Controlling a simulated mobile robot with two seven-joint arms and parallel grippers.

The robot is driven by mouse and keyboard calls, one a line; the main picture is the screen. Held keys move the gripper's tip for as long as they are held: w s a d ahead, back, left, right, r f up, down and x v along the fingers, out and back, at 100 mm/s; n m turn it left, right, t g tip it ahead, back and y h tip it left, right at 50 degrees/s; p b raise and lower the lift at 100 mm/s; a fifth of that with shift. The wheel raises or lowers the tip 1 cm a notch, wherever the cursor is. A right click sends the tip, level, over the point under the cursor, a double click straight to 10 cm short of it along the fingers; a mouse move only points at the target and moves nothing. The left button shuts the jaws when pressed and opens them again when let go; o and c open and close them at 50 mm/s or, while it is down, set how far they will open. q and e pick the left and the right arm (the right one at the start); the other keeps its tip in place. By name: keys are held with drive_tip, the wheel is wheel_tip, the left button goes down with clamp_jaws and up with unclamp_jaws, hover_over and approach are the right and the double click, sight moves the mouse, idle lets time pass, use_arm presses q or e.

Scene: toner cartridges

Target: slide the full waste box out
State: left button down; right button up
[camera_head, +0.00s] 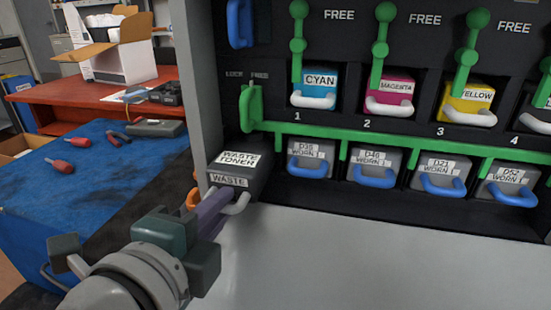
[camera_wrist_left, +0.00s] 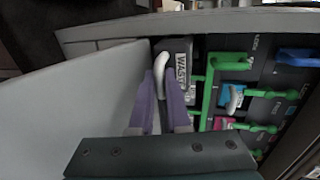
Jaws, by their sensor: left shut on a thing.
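The waste box (camera_head: 242,179) is a dark grey box labelled "WASTE TONER" on top and "WASTE" on its front. It sits at the lower left of the machine and juts out of the front, its rear part hidden inside. It also shows in the left wrist view (camera_wrist_left: 176,47). My left gripper (camera_head: 222,203) has purple fingers shut on the box's pale grey handle (camera_head: 238,204). In the left wrist view the fingers (camera_wrist_left: 164,84) lie on both sides of the handle (camera_wrist_left: 161,66). My right gripper is not in view.
A green lever (camera_head: 251,108) under "LOCK FREE" stands just above the box, with a long green bar (camera_head: 340,133) running right. Colour cartridges, such as cyan (camera_head: 315,82), and worn grey units (camera_head: 310,160) fill the machine. A blue-topped bench (camera_head: 100,185) with tools is left.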

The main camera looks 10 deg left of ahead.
use_arm(q)
drive_tip(key=v, duration=0.3)
drive_tip(key=f+v, duration=0.1)
drive_tip(key=v, duration=0.2)
drive_tip(key=shift+s+f+b, duration=0.2)
drive_tip(key=shift+s+b, duration=0.05)
drive_tip(key=shift+b, duration=0.15)
drive_tip(key=shift+c, duration=2)
unclamp_jaws()
drive_tip(key=b+v, duration=0.1)
drive_tip(key=v, duration=0.6)
